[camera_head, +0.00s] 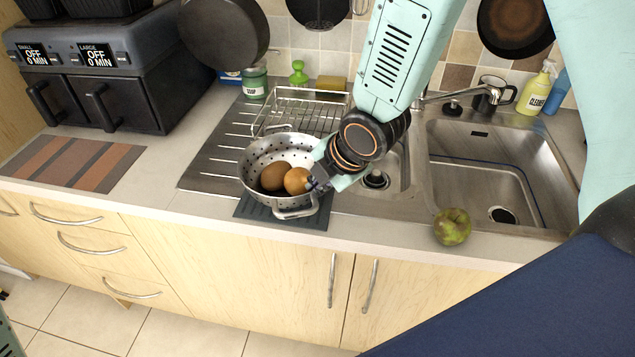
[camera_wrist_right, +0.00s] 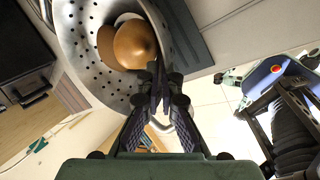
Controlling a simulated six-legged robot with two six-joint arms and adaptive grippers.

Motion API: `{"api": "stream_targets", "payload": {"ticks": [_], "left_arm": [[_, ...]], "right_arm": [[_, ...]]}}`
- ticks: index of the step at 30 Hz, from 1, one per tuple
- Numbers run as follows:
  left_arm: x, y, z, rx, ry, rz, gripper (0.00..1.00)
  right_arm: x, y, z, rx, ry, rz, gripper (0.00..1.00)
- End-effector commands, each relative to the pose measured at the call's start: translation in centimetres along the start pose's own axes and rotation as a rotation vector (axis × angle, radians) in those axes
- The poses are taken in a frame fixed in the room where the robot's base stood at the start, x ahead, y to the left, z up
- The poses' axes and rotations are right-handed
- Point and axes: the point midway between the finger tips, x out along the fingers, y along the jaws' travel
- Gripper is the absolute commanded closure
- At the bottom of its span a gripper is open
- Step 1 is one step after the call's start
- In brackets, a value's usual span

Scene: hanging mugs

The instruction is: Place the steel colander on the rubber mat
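The steel colander (camera_head: 256,160) is a perforated grey bowl with loop handles, and it holds brown, egg-like items (camera_head: 275,176). It shows close up in the wrist view (camera_wrist_right: 90,70). My right gripper (camera_head: 317,182) is at the colander's right rim. In the wrist view its fingers (camera_wrist_right: 158,85) are close together with the rim between them. The dark rubber mat (camera_head: 318,218) lies on the counter near the front edge, partly hidden under the colander. I cannot tell whether the colander touches the mat or is just above it. My left gripper is not in view.
A wire dish rack (camera_head: 308,107) stands behind the colander on the drainboard. The sink (camera_head: 480,165) is to the right, with a green apple (camera_head: 452,226) at its front edge. A striped placemat (camera_head: 75,163) and a black double-drawer appliance (camera_head: 110,75) are on the left.

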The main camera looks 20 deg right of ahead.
Motion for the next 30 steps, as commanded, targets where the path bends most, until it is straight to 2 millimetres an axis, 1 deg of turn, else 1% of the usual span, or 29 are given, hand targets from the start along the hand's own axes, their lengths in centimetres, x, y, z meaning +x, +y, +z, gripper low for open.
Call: {"api": "stream_targets", "payload": {"ticks": [7,8,9,17,24,29,30], "left_arm": [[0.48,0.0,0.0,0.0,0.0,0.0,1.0],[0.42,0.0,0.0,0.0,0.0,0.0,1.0],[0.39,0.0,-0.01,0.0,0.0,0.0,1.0],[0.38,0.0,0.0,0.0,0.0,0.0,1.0],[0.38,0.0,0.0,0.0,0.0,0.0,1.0],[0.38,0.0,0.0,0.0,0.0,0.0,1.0],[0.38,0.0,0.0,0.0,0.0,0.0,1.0]], "right_arm": [[0.39,-0.05,0.03,0.0,0.0,0.005,1.0],[0.34,-0.02,0.03,0.0,0.0,0.005,0.94],[0.31,-0.01,0.03,0.0,0.0,0.005,0.91],[0.32,-0.14,0.01,0.0,0.0,0.002,0.69],[0.37,-0.38,-0.03,0.0,0.001,-0.005,0.67],[0.36,-0.32,-0.02,0.0,0.0,-0.003,0.53],[0.36,-0.3,-0.02,0.0,0.0,-0.003,0.53]]}}
